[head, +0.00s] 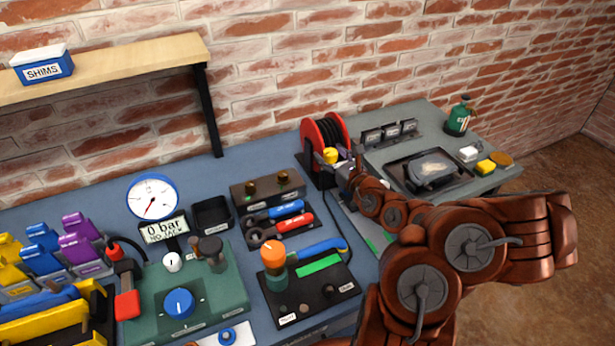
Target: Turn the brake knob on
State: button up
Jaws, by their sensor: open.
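A red cable reel (310,137) with black cable stands against the wall at the back of the bench. A small yellow knob (330,155) shows at its front and looks like the brake knob, but I cannot read a label on it. My gripper (344,166) is small in the head view, just right of the yellow knob and in front of the reel. It is open, with nothing seen between its fingers. Whether a finger touches the knob is too small to tell. The knob's marking and setting cannot be made out.
A green panel (230,290) with a blue knob (179,303) stands at front left, below a gauge (152,197). A black box (335,277) with an orange-topped post (273,254) is front centre. A black tray (398,178) lies right of my arm.

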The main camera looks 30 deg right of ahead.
jog(key=shift+f+n+y+b, duration=0.1)
jog(key=shift+n+y+b, duration=0.3)
jog(key=shift+b, duration=0.6)
jog(key=shift+y, duration=0.4)
jog(key=shift+d+n+y, duration=0.25)
jog(key=shift+n+y, duration=0.05)
jog(key=shift+n, duration=0.1)
jog(key=shift+d+y+p, duration=0.1)
jog(key=shift+y+p, duration=0.2)
jog(key=shift+p, duration=0.05)
jog(key=shift+n+g, duration=0.3)
jog(key=shift+n+y+p, duration=0.3)
jog(key=shift+y+p, duration=0.3)
jog(key=shift+p, duration=0.45)
jog(key=shift+n+g+y+p, duration=0.35)
jog(key=shift+y+p, duration=0.35)
jog(key=shift+p, duration=0.25)
jog(key=shift+a+n+y+p, duration=0.3)
jog(key=shift+n+y+p, duration=0.15)
jog(key=shift+y+p, duration=0.25)
